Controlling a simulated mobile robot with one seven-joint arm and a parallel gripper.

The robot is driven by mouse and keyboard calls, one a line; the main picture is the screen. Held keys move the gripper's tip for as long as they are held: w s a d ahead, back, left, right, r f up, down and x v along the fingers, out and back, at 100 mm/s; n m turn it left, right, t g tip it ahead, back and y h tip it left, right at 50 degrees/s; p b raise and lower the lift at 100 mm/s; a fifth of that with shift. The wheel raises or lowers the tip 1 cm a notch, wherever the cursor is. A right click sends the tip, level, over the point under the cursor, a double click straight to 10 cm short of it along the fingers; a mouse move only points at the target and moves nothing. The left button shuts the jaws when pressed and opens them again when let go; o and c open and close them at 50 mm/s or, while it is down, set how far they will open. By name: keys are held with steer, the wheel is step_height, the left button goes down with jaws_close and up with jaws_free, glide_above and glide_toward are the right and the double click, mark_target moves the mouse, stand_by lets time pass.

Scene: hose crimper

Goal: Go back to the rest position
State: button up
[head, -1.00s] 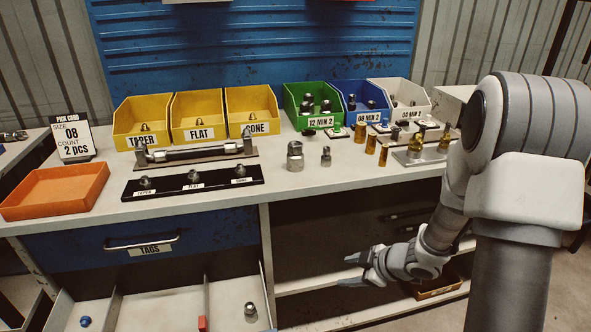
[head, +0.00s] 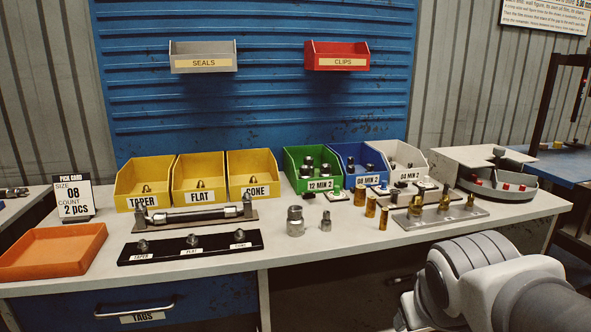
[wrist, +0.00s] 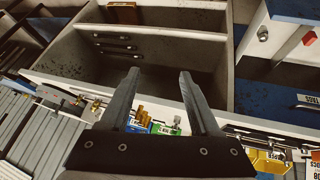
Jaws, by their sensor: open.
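My gripper (wrist: 155,95) shows in the wrist view with its two grey fingers apart and nothing between them. In that view the bench appears rotated, and the fingers lie in front of its open shelf bay (wrist: 160,55). In the head view my arm is at the lower right, in front of the bench, and the gripper itself is out of the frame.
The bench top (head: 350,255) carries yellow bins (head: 200,185), a green bin (head: 311,170), brass fittings (head: 383,218), a black label rack (head: 190,246) and an orange tray (head: 50,252). A blue drawer (head: 200,305) is below. The front right bench edge is close to my arm.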

steer(key=s+a+r+m+g+y, duration=0.1)
steer(key=s+a+y, duration=0.1)
steer(key=s+a, duration=0.4)
step_height(320, 180, up, 20)
steer(key=d+p, duration=0.1)
steer(key=p, duration=1.8)
steer(key=shift+s+d+f+p, duration=0.15)
steer(key=shift+s+d+p, duration=0.15)
steer(key=shift+s+p, duration=0.15)
steer(key=shift+f, duration=0.1)
steer(key=shift+c, duration=1)
steer(key=shift+a, duration=0.1)
steer(key=shift+a, duration=0.1)
